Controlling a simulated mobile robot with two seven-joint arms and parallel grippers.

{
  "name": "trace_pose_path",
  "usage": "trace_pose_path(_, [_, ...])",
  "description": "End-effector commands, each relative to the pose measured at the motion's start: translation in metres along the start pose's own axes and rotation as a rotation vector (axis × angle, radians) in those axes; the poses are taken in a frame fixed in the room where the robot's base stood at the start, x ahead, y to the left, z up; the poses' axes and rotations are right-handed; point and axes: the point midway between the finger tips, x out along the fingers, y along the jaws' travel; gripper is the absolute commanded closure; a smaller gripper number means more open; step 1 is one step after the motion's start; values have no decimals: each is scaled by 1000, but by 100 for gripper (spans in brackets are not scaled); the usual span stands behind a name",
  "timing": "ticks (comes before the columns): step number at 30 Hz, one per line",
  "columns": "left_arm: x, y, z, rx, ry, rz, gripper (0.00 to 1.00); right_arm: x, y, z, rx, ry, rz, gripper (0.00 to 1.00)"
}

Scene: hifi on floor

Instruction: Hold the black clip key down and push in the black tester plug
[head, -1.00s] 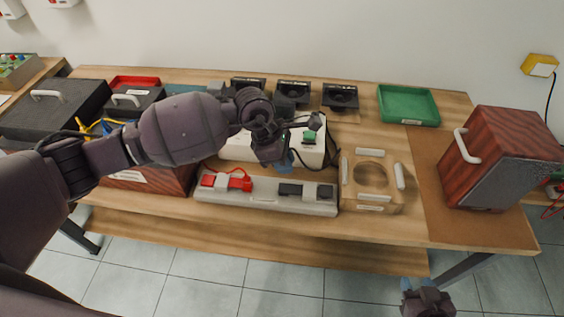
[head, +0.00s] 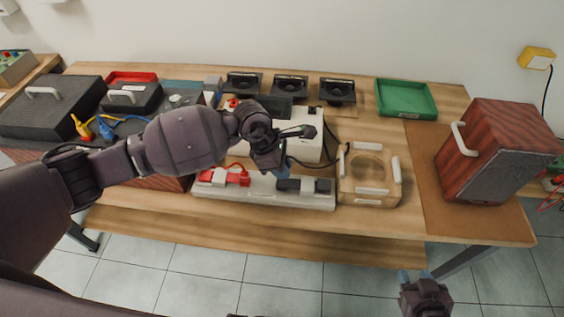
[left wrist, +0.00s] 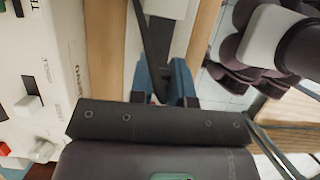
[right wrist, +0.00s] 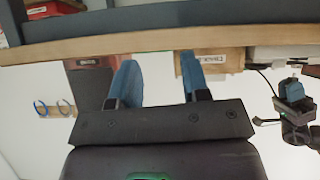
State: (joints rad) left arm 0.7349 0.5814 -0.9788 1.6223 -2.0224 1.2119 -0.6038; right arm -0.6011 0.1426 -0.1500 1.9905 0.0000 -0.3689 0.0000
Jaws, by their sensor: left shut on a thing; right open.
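My left gripper (head: 284,172) is shut on the black tester plug, which is mostly hidden between its blue fingers; its black lead (left wrist: 148,45) shows in the left wrist view. The fingers are at the rear edge of the grey terminal strip (head: 260,190), beside the black clip key (head: 318,186) on its right half. I cannot tell whether the plug touches the strip. A red clip with a red plug (head: 238,177) sits on the strip's left half. My right gripper (head: 415,277) is open and empty, low in front of the table's edge; its blue fingers (right wrist: 160,80) stand apart.
A white tester box (head: 308,148) stands behind the strip. A wooden fixture (head: 370,192) with a round recess is right of it, then a brown case (head: 495,155). Black speakers (head: 290,87) and a green tray (head: 405,98) are at the back. The table's front strip is clear.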

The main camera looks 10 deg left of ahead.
Motion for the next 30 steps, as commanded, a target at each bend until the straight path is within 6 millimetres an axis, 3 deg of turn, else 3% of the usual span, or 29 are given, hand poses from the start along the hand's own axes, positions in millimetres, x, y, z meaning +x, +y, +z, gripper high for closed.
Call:
trace_pose_path(7, [1,0,0,0,0,0,100,0,0,0,0,0,0,57])
trace_pose_path(11, [1,0,0,0,0,0,100,2,0,-4,-1,7,-1,76])
trace_pose_path(14, [1,0,0,0,0,0,100,10,-1,-17,-6,34,-6,91])
trace_pose_path(16, [1,0,0,0,0,0,100,19,-2,-35,-15,67,-11,100])
trace_pose_path(23, [0,0,0,0,0,1,100,56,-15,-121,-70,225,-58,100])
trace_pose_path(30, [0,0,0,0,0,1,100,82,-41,-210,-111,366,-139,100])
